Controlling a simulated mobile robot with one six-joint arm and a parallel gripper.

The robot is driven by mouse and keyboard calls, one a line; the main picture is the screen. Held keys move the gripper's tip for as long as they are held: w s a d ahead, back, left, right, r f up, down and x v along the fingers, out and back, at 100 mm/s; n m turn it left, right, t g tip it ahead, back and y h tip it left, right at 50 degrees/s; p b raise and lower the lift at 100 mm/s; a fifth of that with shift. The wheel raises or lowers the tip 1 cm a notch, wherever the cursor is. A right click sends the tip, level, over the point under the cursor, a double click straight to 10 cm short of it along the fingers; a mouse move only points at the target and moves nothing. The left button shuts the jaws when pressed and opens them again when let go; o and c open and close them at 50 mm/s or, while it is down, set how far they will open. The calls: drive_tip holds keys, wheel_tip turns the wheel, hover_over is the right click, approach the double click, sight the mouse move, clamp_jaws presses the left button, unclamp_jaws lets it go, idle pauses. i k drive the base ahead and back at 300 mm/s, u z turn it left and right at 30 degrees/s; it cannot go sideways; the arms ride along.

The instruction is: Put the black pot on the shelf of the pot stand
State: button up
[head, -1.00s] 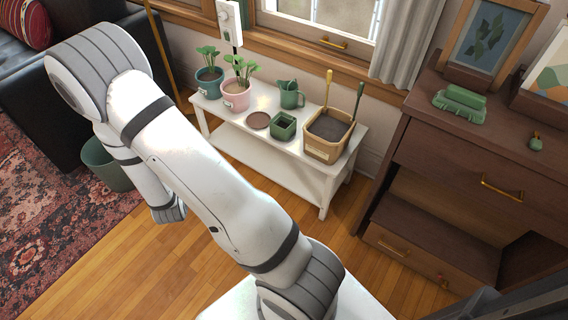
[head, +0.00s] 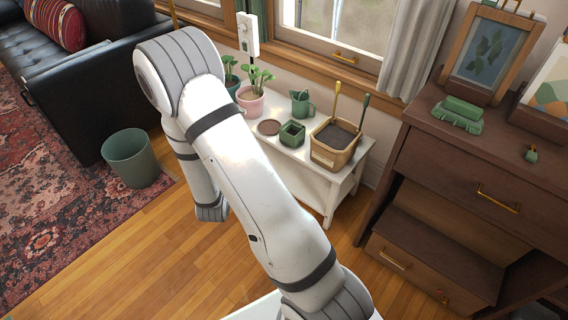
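I see no black pot in this view. A low white stand (head: 318,174) with a lower shelf stands under the window, and pots are on its top. My arm covers its left part and much of its lower shelf. On its top are a pink pot with a plant (head: 251,101), a teal pot with a plant (head: 232,86) partly behind my arm, a small square green pot (head: 292,134), a brown saucer (head: 269,127), a green watering can (head: 301,104) and a tan planter of soil (head: 335,146) with two tools in it. My gripper is out of view.
A dark wooden dresser (head: 470,165) with an open compartment stands at the right; a green object (head: 459,115) and frames are on top. A green bin (head: 131,158) stands on the floor at left, by the black sofa (head: 83,75). The wood floor in front is clear.

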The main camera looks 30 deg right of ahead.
sight(284, 168)
drive_tip(key=z, duration=0.1)
drive_tip(key=i, duration=1)
drive_tip(key=u, duration=0.05)
